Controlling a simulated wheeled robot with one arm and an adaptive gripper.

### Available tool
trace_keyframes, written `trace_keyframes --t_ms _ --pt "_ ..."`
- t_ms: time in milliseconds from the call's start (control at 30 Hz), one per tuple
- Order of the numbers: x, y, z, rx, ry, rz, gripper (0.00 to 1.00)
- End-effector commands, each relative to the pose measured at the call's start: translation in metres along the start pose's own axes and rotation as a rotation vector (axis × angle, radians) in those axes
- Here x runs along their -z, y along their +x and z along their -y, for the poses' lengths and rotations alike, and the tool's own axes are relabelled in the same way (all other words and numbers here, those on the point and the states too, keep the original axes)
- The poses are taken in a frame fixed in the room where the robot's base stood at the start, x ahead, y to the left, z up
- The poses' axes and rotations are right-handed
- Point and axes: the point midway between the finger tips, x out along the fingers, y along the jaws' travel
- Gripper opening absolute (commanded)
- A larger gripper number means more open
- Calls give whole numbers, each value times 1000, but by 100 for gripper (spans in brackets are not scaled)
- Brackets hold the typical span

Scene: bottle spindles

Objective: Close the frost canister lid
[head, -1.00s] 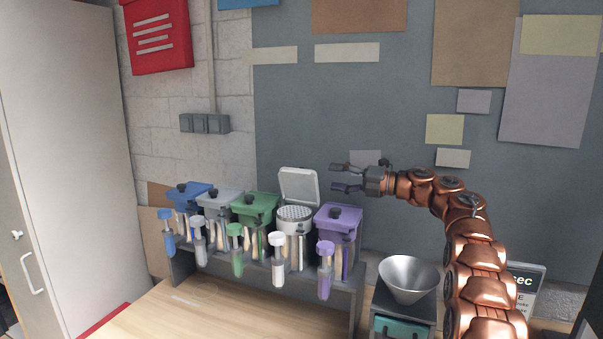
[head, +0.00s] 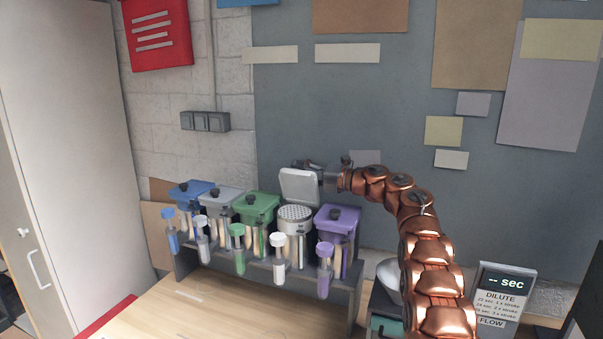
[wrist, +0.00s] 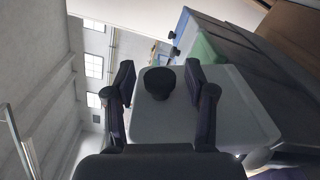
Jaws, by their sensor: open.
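The frost canister (head: 294,222) is a white and metallic container with a perforated top, in the row on the grey rack between the green and purple canisters. Its white lid (head: 299,187) stands raised, hinged open at the back. My gripper (head: 312,166) is behind the upper part of the lid, its fingers partly hidden by it. In the wrist view the lid (wrist: 235,125) fills the middle, with its black knob (wrist: 159,83) between the two open fingers of my gripper (wrist: 157,85). I cannot tell whether the fingers touch the lid.
Blue (head: 188,193), grey (head: 221,199), green (head: 256,208) and purple (head: 337,221) canisters with closed lids share the rack (head: 340,285). Capped tubes hang along its front. A funnel (head: 388,275) stands at the right, partly behind my arm. A display sign (head: 502,297) is farther right.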

Motion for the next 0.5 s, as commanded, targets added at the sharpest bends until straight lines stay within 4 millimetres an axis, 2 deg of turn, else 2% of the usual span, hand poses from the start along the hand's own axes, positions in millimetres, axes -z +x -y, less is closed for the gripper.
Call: trace_keyframes --t_ms 133,500 --pt "0 0 0 0 0 0 53" --pt "0 0 0 0 1 0 14"
